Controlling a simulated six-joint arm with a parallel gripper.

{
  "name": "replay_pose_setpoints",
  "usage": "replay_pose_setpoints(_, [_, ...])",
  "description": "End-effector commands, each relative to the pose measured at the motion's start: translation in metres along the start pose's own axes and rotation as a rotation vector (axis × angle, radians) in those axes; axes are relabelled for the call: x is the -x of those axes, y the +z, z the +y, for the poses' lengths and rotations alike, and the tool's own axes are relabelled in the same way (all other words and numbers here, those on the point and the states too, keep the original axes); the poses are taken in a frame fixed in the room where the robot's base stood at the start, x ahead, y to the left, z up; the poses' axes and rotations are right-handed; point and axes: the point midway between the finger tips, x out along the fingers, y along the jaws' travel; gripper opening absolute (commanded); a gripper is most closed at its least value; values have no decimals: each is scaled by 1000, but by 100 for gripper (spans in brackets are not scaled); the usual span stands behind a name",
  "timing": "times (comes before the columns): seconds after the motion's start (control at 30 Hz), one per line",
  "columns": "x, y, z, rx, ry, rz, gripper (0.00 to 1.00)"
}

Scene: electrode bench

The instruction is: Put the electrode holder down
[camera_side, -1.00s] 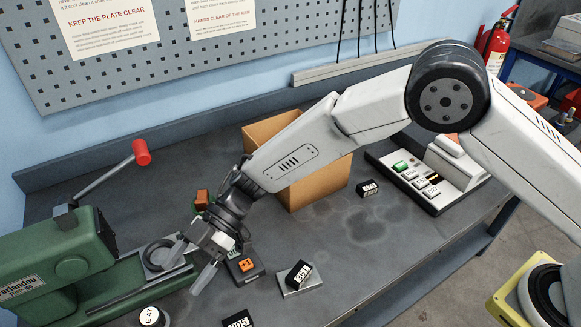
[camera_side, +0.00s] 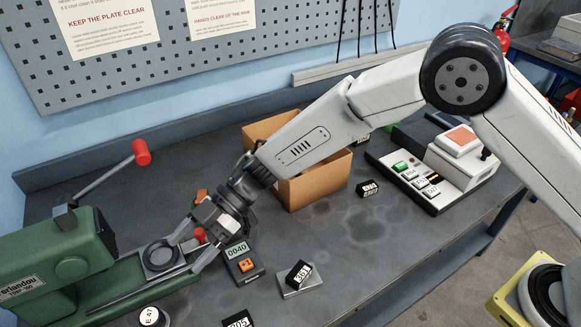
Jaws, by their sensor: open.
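My gripper (camera_side: 184,253) is at the lower left, its two fingers spread apart and pointing down and left, beside the green press. A small red piece (camera_side: 199,235) shows between the fingers and the wrist. It may be part of the electrode holder, but most of it is hidden and I cannot tell. I see no clear grip on it. The fingers hide part of the bench here. A small dark meter (camera_side: 237,252) reading 0040, with an orange part on it, sits just right of the fingers.
The green press (camera_side: 60,265) with a red-knobbed lever (camera_side: 141,152) stands left. A block on a metal plate (camera_side: 298,283) lies right of the meter. A cardboard box (camera_side: 318,186) stands behind, partly under my arm. A keyed balance-like device (camera_side: 432,178) is farther right.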

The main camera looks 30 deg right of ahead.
Motion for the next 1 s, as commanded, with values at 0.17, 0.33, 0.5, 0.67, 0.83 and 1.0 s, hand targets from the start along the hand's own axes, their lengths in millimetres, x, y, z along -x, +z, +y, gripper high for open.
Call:
replay_pose_setpoints(0.17, [52, -2, 35, -51, 272, -29, 87])
replay_pose_setpoints(0.33, [126, 10, 59, -154, 586, -110, 87])
replay_pose_setpoints(0.5, [206, 35, 56, -309, 861, -231, 87])
replay_pose_setpoints(0.67, [276, 65, 25, -502, 1064, -365, 87])
replay_pose_setpoints(0.83, [333, 96, -35, -758, 1209, -504, 87])
replay_pose_setpoints(1.0, [364, 120, -114, -1047, 1264, -619, 87])
